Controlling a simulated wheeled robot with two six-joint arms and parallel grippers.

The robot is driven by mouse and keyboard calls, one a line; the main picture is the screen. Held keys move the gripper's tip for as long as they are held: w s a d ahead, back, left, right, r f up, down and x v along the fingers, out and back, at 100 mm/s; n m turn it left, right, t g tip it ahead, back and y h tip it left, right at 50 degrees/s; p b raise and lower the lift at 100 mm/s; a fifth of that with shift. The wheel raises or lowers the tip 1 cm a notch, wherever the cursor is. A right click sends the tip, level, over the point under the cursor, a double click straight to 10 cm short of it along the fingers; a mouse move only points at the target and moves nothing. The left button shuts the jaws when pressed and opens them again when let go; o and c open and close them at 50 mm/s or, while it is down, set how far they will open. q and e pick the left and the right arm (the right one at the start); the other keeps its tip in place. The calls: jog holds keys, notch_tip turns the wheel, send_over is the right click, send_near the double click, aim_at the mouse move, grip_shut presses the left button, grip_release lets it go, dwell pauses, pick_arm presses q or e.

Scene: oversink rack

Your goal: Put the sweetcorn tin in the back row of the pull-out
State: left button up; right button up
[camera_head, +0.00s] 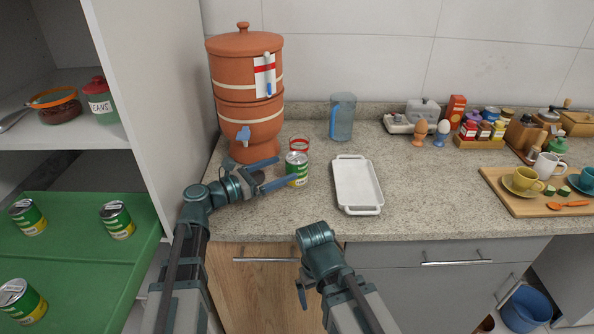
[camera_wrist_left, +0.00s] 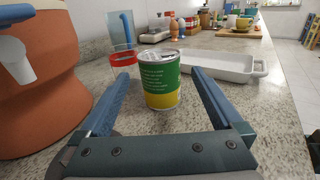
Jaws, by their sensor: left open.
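The sweetcorn tin (camera_head: 299,161), green and yellow with a silver lid, stands upright on the counter beside the terracotta water dispenser. It also shows in the left wrist view (camera_wrist_left: 161,82), centred ahead of the left gripper. My left gripper (camera_head: 284,171) is open, with its blue fingers directed at the tin, one towards each side; I cannot tell whether they touch it. The green pull-out (camera_head: 75,250) is at lower left and holds three similar tins: one (camera_head: 27,217) at left, one (camera_head: 117,220) at right, one (camera_head: 20,302) at the front.
The terracotta dispenser (camera_head: 245,95) stands close to my left gripper. A red-rimmed glass (camera_wrist_left: 123,57) is just behind-left of the tin. A white tray (camera_head: 357,185) lies to its right. A white cabinet side panel (camera_head: 165,90) stands between counter and pull-out.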

aim_at(287, 169)
pick_arm(q)
jog(key=w+d, duration=0.1)
jog(key=w+d+f, duration=0.1)
jog(key=d, duration=0.1)
jog(key=shift+w+b, duration=0.15)
jog(key=shift+b, duration=0.2)
jog(key=shift+w+d, duration=0.15)
jog(key=shift+d, duration=0.25)
grip_shut()
pick_arm(e)
jog(key=shift+f, duration=0.5)
pick_arm(q)
jog(key=shift+r, duration=0.15)
pick_arm(e)
jog(key=shift+r, duration=0.15)
